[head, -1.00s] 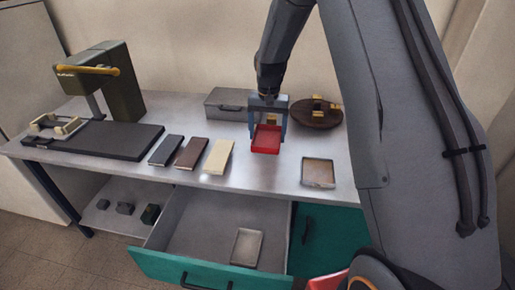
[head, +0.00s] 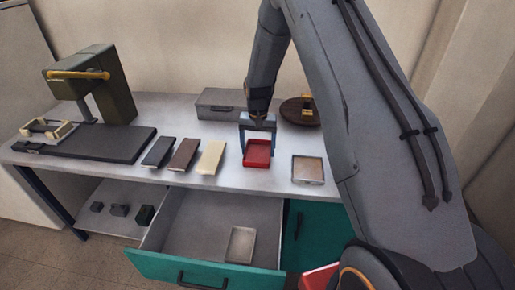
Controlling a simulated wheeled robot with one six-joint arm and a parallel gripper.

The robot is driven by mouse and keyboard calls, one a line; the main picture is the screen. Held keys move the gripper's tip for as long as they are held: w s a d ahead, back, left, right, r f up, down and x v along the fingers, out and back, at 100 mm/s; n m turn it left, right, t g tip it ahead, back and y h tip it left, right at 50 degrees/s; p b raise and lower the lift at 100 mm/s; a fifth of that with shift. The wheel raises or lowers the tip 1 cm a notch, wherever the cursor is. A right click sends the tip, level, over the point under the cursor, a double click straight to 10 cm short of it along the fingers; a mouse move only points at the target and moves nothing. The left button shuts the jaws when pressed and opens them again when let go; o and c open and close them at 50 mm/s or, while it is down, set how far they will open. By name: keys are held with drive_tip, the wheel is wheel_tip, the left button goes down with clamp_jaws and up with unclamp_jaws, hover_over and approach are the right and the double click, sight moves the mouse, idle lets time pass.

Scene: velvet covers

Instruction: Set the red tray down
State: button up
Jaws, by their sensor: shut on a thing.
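The red tray (head: 257,154) is a small shallow open box over the right half of the bench, between a cream block and a pale tray. My gripper (head: 257,137) reaches down from above and is shut on the red tray at its back edge. The tray looks level and close to the bench top. I cannot tell whether its underside touches the surface.
The bench (head: 221,182) carries dark, brown and cream blocks (head: 211,157) left of the red tray. A pale tray (head: 308,169) lies to the right. A grey case (head: 222,104) and a round brown board (head: 296,111) stand behind. The open drawer (head: 195,235) below holds another pale tray (head: 241,244).

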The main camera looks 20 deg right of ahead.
sight(258, 155)
drive_tip(key=o, duration=1.1)
drive_tip(key=shift+c, duration=0.2)
wheel_tip(258, 155, up, 11)
drive_tip(key=b, duration=0.4)
drive_tip(key=s+r+n, duration=0.1)
drive_tip(key=s+n, duration=0.1)
drive_tip(key=s, duration=1.2)
drive_tip(key=s+a+r+n+t, duration=0.1)
drive_tip(key=s+n, duration=0.1)
drive_tip(key=s, duration=1.2)
drive_tip(key=shift+s+r+n, duration=0.25)
drive_tip(key=shift+s+n, duration=0.05)
drive_tip(key=shift+s, duration=0.05)
